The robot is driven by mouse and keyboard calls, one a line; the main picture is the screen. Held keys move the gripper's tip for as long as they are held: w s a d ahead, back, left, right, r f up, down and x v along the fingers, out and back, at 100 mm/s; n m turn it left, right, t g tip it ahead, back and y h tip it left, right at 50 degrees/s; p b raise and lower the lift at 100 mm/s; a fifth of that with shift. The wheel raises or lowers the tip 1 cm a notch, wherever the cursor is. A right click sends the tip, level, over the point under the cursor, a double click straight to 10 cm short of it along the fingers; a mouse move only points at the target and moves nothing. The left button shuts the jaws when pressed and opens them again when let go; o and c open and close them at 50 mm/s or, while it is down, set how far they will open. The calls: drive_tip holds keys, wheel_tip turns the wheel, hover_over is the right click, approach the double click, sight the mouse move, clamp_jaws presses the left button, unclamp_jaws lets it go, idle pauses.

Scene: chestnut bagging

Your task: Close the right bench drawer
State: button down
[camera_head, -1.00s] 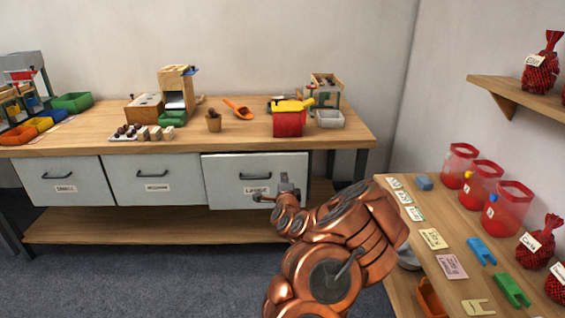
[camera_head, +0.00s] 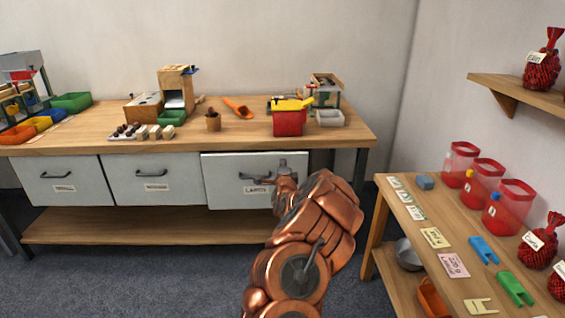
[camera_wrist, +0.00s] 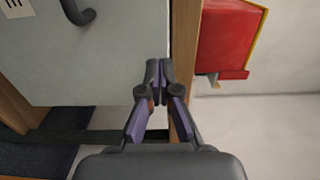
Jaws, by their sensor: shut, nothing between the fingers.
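The right bench drawer (camera_head: 225,190) is the rightmost of three grey drawers under the wooden bench top. Its front looks set slightly forward of its neighbours, and I cannot tell exactly how far it is open. My gripper (camera_head: 282,164) is in front of the upper right part of this drawer and hides some of it. In the wrist view, my gripper (camera_wrist: 160,68) is shut and empty, its fingertips beside the grey drawer front (camera_wrist: 110,60) near its upper edge. The dark drawer handle (camera_wrist: 80,12) is at the top left. I cannot tell whether the fingertips touch the front.
The bench top (camera_head: 350,136) overhangs the drawers, with a red container (camera_head: 289,124) above the right drawer. A lower shelf (camera_head: 130,228) runs beneath. A side table (camera_head: 400,230) with bags and cards stands at right. The grey floor in front of the bench is clear.

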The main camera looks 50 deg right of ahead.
sight(282, 156)
drive_tip(key=shift+b+x, duration=0.35)
drive_tip(key=shift+x, duration=1.4)
